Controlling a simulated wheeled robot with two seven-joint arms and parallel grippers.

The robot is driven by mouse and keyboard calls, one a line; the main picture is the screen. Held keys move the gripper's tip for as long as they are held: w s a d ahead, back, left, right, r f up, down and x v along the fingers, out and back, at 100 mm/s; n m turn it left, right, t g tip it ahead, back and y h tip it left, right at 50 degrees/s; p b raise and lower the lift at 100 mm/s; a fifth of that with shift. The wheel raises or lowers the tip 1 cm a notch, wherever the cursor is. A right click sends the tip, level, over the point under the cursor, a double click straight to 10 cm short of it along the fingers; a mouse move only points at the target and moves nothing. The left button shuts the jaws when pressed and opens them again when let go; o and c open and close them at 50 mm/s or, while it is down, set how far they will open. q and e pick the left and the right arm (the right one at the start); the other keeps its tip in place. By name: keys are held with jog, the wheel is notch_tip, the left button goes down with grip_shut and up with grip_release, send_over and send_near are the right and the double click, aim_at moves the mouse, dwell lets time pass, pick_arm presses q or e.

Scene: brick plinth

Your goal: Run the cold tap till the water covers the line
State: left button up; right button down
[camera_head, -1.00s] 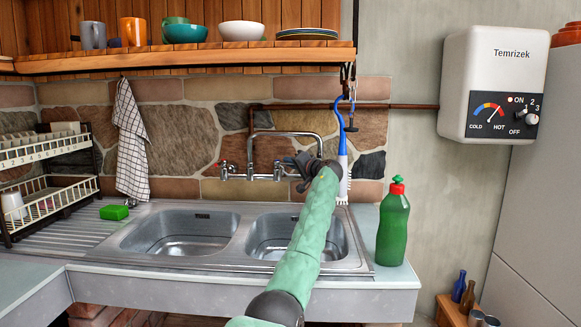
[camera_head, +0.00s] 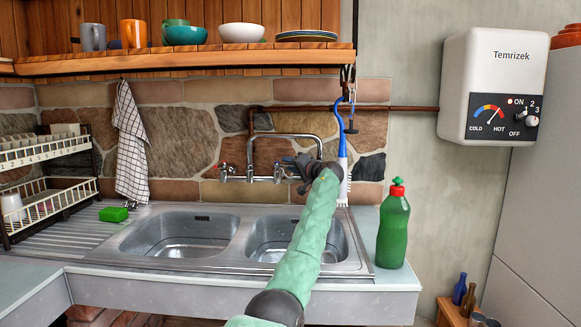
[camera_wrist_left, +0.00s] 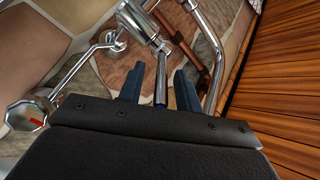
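The chrome mixer tap (camera_head: 285,137) is on the stone wall behind the double sink, with a valve on each side. In the left wrist view, a red-marked handle (camera_wrist_left: 28,112) is at the left. The other valve (camera_wrist_left: 140,22) is at the top, and its dark, shiny lever (camera_wrist_left: 160,85) reaches down between my fingers. My left gripper (camera_head: 290,163) is at the right-hand valve, and in the left wrist view (camera_wrist_left: 160,88) its fingers stand apart on either side of the lever, with gaps. The right basin (camera_head: 265,240) is partly hidden by my arm. I see no running water and cannot make out a line.
A blue-handled brush (camera_head: 343,140) hangs just right of my gripper. A green bottle (camera_head: 393,230) stands on the counter to the right. A green sponge (camera_head: 113,214) and a dish rack (camera_head: 50,200) are at the left. A wooden shelf (camera_head: 190,62) runs above the tap.

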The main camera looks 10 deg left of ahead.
pick_arm(q)
jog(key=v, duration=0.7)
jog(key=shift+s+d+b, duration=0.2)
jog(key=shift+d+b, duration=0.1)
jog(key=shift+b, duration=0.1)
jog(key=shift+c, duration=0.2)
